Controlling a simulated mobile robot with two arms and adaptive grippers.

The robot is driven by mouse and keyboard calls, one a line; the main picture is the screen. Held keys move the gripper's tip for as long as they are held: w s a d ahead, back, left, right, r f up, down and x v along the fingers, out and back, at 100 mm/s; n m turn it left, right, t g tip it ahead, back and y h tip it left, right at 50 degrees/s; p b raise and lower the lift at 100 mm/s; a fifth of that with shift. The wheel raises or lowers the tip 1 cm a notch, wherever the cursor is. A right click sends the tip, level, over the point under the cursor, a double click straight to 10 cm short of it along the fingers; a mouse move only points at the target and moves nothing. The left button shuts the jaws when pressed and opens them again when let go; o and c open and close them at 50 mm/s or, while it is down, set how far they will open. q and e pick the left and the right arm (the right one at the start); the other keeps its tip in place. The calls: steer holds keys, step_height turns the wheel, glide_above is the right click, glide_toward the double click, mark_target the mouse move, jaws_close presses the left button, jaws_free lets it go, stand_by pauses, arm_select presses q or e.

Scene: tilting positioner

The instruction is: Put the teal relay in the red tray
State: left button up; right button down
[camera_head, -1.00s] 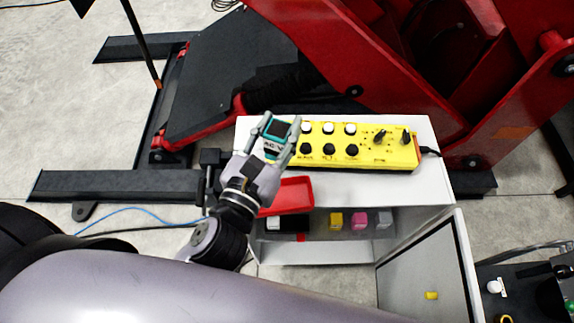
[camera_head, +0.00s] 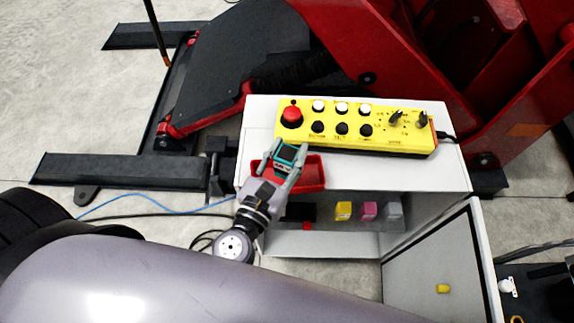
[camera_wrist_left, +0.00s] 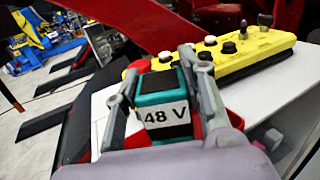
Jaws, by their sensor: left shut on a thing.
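The teal relay (camera_head: 287,157) is between the fingers of my left gripper (camera_head: 288,161), which is shut on it. In the left wrist view the relay (camera_wrist_left: 163,104) has a dark top and a white label reading "48 V", with a finger of my left gripper (camera_wrist_left: 163,90) on each side. The red tray (camera_head: 314,173) lies on top of the white cabinet at its front left. In the head view the relay is over the tray; its exact height above it is hard to tell. My right gripper does not show.
A yellow control box (camera_head: 370,133) with a red button and several knobs lies behind the tray on the white cabinet (camera_head: 455,176). Inside the open cabinet are a yellow block (camera_head: 343,210), a pink block (camera_head: 369,210) and a grey one. The cabinet door (camera_head: 437,265) stands open at right.

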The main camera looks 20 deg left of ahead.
mark_target(283, 172)
arm_select(q)
step_height(283, 172, down, 3)
steer(key=shift+w+f+b, duration=0.15)
steer(key=shift+b, duration=0.5)
steer(key=shift+f, duration=0.3)
steer(key=shift+f+b, duration=0.2)
steer(key=shift+b, duration=0.1)
steer(key=o, duration=1.2)
steer(key=shift+r, duration=0.1)
